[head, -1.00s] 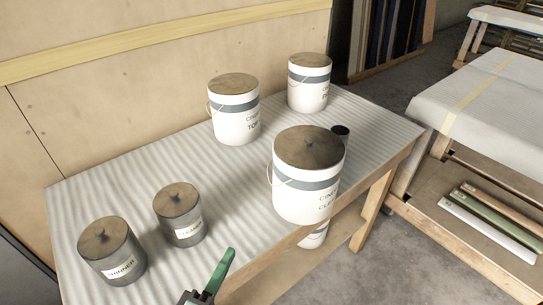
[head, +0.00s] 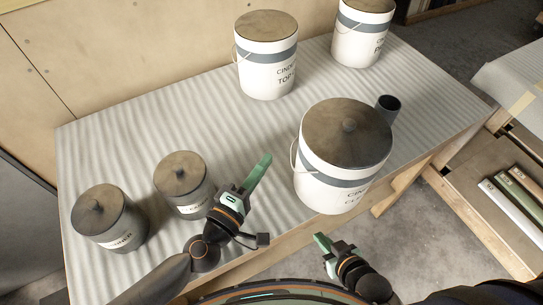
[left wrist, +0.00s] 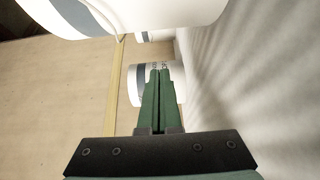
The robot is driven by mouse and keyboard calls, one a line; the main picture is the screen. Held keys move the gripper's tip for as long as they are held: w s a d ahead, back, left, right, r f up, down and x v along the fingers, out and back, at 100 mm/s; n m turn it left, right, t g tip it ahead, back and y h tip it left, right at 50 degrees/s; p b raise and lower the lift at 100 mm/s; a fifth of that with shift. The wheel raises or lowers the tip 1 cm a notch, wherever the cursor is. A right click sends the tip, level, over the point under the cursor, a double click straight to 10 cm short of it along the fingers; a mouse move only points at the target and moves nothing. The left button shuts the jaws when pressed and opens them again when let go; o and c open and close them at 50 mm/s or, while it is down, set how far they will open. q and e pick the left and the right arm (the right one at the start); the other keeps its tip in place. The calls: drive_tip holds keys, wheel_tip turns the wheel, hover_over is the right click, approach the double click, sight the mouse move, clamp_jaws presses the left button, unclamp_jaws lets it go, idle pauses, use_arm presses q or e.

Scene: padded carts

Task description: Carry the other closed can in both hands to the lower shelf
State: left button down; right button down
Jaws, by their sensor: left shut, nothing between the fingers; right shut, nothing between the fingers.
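A large white can with a grey band and brown lid (head: 330,190) stands upright at the table's front edge in the head view. Two similar lidded white cans stand behind, one marked TOP (head: 267,80) and one further right (head: 362,42). My left gripper (head: 265,160) is shut and empty, left of the front can and apart from it. My right gripper (head: 321,240) is shut and empty, below the front can near the table edge. In the left wrist view, the left fingers (left wrist: 155,75) are together with white cans beyond and above them. The shelf beneath this table is hidden.
A dark cup (head: 388,109) sits right behind the front can. A second cart's lower shelf (head: 478,208) holds several boards. The table's middle is clear.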

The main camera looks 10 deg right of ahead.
use_arm(q)
drive_tip(key=x, duration=0.7)
drive_tip(key=shift+w+d, duration=0.2)
drive_tip(key=shift+s+d, duration=0.95)
drive_tip(key=shift+s, duration=0.15)
drive_tip(key=shift+s+d, duration=0.25)
drive_tip(key=shift+s, duration=0.15)
use_arm(e)
drive_tip(key=shift+f, duration=0.15)
use_arm(q)
drive_tip(key=shift+w, duration=0.15)
use_arm(e)
drive_tip(key=shift+s, duration=0.1)
